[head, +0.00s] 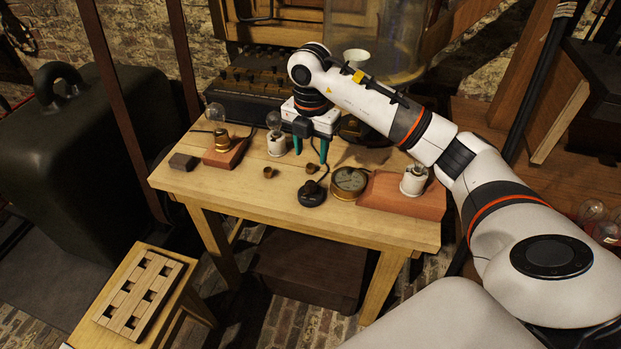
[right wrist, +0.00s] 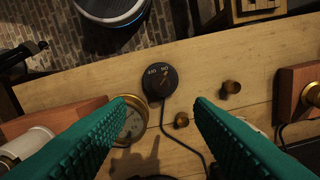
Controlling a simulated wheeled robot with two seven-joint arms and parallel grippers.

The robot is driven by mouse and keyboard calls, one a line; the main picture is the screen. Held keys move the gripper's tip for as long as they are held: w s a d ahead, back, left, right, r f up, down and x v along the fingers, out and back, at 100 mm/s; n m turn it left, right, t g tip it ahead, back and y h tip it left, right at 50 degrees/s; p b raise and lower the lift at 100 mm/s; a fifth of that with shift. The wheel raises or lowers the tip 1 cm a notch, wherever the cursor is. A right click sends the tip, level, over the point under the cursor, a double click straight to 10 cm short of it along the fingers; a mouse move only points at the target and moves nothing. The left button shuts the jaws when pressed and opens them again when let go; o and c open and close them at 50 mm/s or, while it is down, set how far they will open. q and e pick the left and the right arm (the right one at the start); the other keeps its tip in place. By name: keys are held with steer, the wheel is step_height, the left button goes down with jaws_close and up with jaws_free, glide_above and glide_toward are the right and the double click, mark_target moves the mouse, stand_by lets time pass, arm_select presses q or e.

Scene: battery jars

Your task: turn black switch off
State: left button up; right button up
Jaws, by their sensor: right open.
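The black switch (head: 312,194) is a small round rotary knob with a cord, near the front edge of the wooden table (head: 400,229). My right gripper (head: 310,157) points down over the table, just behind the switch. Its green fingers are open and empty, and in the right wrist view the switch lies ahead of the gap between them (right wrist: 162,112). The fingers do not touch the switch. My left gripper is not in view.
A brass gauge (head: 348,182) stands just right of the switch, beside a reddish block with a white lamp socket (head: 414,181). Two small brass pieces (head: 268,172) lie to the left. Bulbs on bases (head: 222,146) stand further left. The table's front strip is clear.

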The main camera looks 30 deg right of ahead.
mark_target(311, 183)
step_height(311, 183, down, 10)
steer(key=shift+a+f+p, duration=0.1)
steer(key=shift+p, duration=0.45)
steer(key=c, duration=1)
